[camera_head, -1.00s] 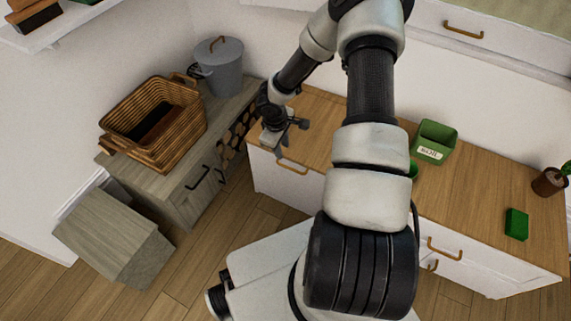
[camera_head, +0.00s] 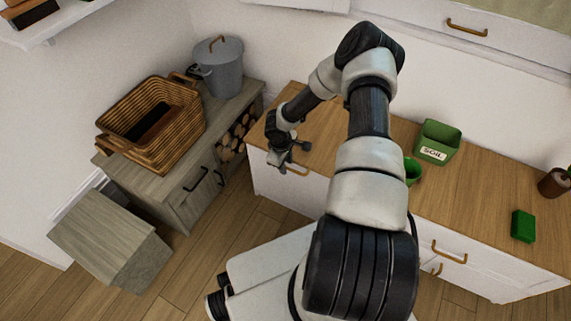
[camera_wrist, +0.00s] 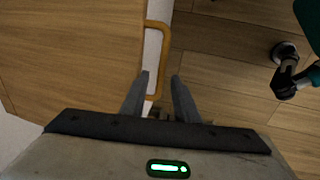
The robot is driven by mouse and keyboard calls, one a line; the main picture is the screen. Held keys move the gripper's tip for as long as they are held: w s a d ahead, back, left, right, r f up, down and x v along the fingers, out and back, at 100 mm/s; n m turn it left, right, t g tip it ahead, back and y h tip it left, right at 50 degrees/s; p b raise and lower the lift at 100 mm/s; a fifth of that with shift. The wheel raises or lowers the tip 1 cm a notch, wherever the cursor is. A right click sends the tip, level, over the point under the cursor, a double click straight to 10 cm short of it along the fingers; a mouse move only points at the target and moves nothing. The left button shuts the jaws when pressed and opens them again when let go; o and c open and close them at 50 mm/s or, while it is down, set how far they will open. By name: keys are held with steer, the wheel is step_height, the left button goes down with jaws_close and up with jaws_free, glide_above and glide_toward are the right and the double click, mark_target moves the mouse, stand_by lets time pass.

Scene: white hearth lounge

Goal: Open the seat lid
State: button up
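The seat lid (camera_head: 325,131) is the wooden top of the long white bench, and it lies flat and closed. A brass handle (camera_head: 291,168) is at its front edge near the left end. My gripper (camera_head: 292,152) is over that edge, pointing down at the handle and partly covering it. In the wrist view, my gripper (camera_wrist: 160,76) has its two grey fingers apart, with the lower part of the handle (camera_wrist: 164,60) showing between them. I cannot tell whether either finger touches the handle. The lid (camera_wrist: 70,50) fills the left of that view.
A green tub marked SOIL (camera_head: 437,142), a green cup (camera_head: 412,171), a green block (camera_head: 523,226) and a potted plant (camera_head: 554,182) stand on the wooden top to the right. A wicker basket (camera_head: 150,125) and grey pot (camera_head: 219,70) sit on the low cabinet at left.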

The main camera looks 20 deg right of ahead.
jaws_close()
steer(key=shift+r, duration=0.15)
